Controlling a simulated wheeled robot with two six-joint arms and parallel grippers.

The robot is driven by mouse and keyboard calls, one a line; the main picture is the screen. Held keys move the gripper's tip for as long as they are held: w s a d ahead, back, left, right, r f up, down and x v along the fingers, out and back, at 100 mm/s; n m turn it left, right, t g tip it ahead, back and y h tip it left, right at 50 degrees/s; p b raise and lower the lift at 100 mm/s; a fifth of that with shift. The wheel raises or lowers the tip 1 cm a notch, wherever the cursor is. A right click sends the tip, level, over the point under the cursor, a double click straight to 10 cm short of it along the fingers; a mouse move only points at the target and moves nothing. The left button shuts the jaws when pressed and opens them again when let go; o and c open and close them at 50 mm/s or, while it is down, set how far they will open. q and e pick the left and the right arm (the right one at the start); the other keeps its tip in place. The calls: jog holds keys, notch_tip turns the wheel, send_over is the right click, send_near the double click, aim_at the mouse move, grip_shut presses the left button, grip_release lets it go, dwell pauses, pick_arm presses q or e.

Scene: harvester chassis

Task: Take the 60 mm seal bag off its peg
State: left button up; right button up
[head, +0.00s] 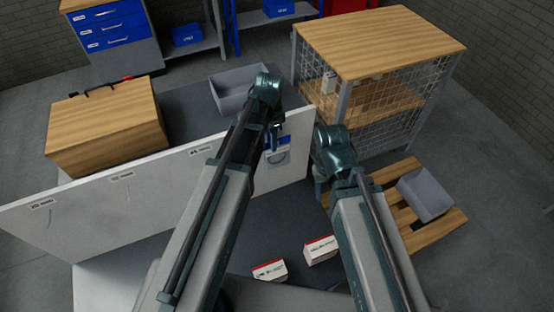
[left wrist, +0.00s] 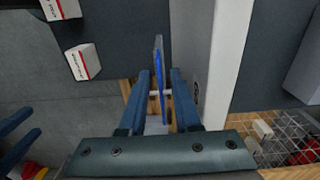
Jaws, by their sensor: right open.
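A clear seal bag with a blue top (head: 277,156) hangs near the right end of the white panel (head: 100,195). Its size label is not readable here. My left gripper (head: 272,140) is at the bag's top. In the left wrist view the bag (left wrist: 159,60) shows edge-on as a thin blue strip between the two open fingers (left wrist: 160,74), with a gap on each side. The bag's peg cannot be made out clearly. My right gripper (head: 318,192) is open and empty, low to the right of the panel's end, partly hidden by its arm.
Printed labels mark the panel's left part, where no bags show. Two white-and-red boxes (head: 270,270) (head: 320,249) lie on the dark surface in front. A grey bin (head: 238,90) stands behind the panel. A mesh-sided shelf (head: 380,45) and a pallet with a grey box (head: 425,194) are at right.

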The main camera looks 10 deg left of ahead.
aim_at(277, 153)
pick_arm(q)
notch_tip(277, 153, down, 2)
jog(key=shift+f+b, duration=0.25)
jog(key=shift+b, duration=0.5)
pick_arm(e)
notch_tip(277, 153, down, 2)
jog(key=shift+f, duration=0.2)
pick_arm(q)
jog(key=shift+r, duration=0.1)
grip_shut()
dwell(0.4)
